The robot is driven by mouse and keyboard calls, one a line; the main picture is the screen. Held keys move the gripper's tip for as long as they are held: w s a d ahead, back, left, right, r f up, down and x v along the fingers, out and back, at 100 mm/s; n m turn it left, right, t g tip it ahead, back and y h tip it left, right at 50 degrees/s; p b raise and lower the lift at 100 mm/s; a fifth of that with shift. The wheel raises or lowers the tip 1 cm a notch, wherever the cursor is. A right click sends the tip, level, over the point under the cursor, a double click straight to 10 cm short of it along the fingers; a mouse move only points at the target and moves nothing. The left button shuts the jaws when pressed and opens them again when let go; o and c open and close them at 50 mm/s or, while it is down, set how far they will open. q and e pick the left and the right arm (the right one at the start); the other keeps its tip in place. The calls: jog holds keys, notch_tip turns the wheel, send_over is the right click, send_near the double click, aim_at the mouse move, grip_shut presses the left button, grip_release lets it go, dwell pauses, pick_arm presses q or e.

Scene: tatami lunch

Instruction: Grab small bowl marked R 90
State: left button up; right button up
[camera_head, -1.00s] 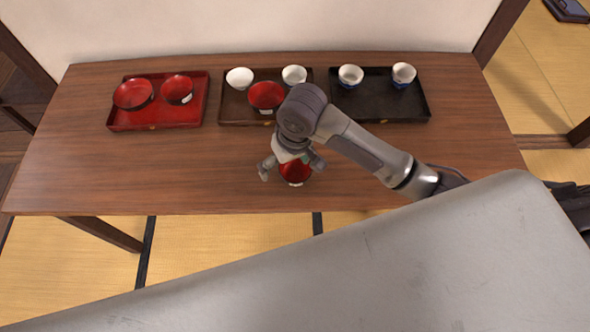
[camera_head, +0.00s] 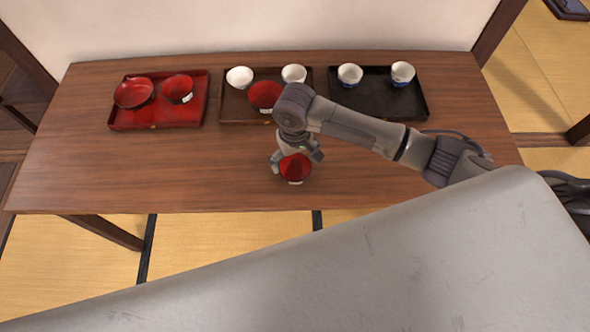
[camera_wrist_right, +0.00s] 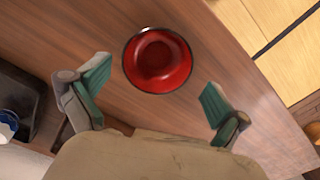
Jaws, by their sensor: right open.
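A small red bowl (camera_head: 294,169) with a dark rim stands upright on the bare wood near the table's front edge. A pale label shows low on its near side, but its text is too small to read. It also shows in the right wrist view (camera_wrist_right: 157,60), empty and ahead of the fingers. My right gripper (camera_head: 296,160) is open just above and behind this bowl in the head view. In the wrist view its green-padded fingers (camera_wrist_right: 155,92) are spread wide, apart from the bowl. My left gripper is not in view.
On the wooden table (camera_head: 150,185), a red tray (camera_head: 158,122) holds two red bowls. A brown tray (camera_head: 232,112) holds two white cups and a red bowl (camera_head: 265,95). A black tray (camera_head: 385,110) holds two white-and-blue cups. The table's front left is clear.

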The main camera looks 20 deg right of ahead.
aim_at(295, 173)
notch_tip(295, 173, down, 5)
jog(key=shift+w+d+r+p, duration=0.1)
jog(key=shift+w+p, duration=0.05)
jog(key=shift+p, duration=0.15)
jog(key=c, duration=1)
jog(key=shift+o, duration=0.2)
